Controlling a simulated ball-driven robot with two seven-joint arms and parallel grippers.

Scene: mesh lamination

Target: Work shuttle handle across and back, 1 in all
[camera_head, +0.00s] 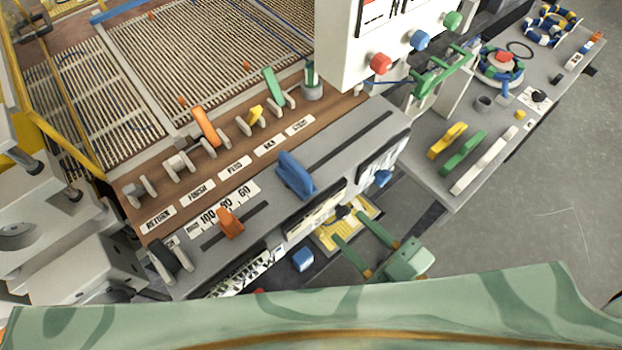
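A blue upright handle (295,175) stands at the left end of a long dark slot (350,139) in the grey console top. It looks like the shuttle handle, though I read no label for it. My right gripper (350,227) is below and right of the blue handle, in front of the console and apart from it. Its two green fingers are spread and point up and left, with nothing between them. A yellow panel shows beneath the fingers. My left gripper is not in view.
An orange slider (230,223) sits by a 100-80-60 scale, left of the blue handle. A brown strip (137,229) carries several coloured levers behind. A white box (345,60) with coloured knobs overhangs the back. A side table (447,190) with tools stands right.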

